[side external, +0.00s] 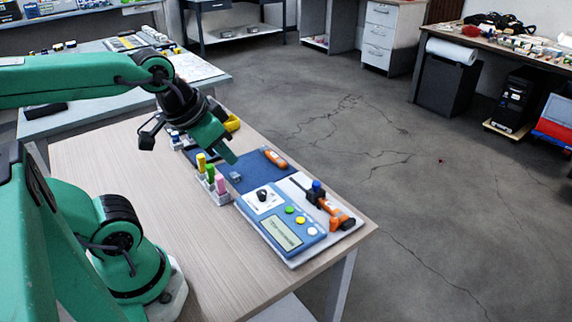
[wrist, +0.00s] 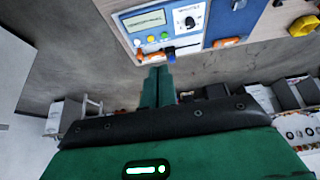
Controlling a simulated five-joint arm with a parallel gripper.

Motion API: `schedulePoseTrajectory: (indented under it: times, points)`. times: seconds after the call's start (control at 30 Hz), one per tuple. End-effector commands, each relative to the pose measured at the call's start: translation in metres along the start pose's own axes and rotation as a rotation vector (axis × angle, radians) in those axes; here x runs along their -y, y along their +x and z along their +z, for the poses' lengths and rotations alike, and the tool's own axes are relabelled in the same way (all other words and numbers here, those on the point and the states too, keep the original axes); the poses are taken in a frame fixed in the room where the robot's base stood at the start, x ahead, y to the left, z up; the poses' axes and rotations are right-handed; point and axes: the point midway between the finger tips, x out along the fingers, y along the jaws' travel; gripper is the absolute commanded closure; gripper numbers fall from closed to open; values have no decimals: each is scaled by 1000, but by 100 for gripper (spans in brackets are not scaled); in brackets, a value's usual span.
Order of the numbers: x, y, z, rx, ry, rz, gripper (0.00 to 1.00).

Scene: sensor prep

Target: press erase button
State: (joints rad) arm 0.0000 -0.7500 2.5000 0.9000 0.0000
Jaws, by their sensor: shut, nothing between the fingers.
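A blue and white device (side external: 281,226) lies on the near right part of the wooden table. It has a screen (side external: 281,232), a black knob (side external: 262,195), and green (side external: 290,210), yellow (side external: 300,220) and white (side external: 312,231) round buttons in a row. No erase label is legible. My gripper (side external: 233,160) is shut and empty, above the table beyond the device's knob end. Its closed fingers (wrist: 157,72) touch no button.
An orange and black tool (side external: 341,217) and a blue-topped part (side external: 317,187) lie beside the buttons. A rack of yellow, green and pink pieces (side external: 219,195) stands left of the device. An orange-handled tool (side external: 276,159) lies on the blue mat. The near left tabletop is clear.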

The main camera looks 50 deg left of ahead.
Motion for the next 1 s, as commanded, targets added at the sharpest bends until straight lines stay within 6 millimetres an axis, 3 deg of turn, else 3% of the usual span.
schedulePoseTrajectory:
  times: [0.57, 1.0]
  points:
    - [-1, 2, -5, 18, -55, 1, 100]
    - [-6, 21, -36, 137, -435, -23, 100]
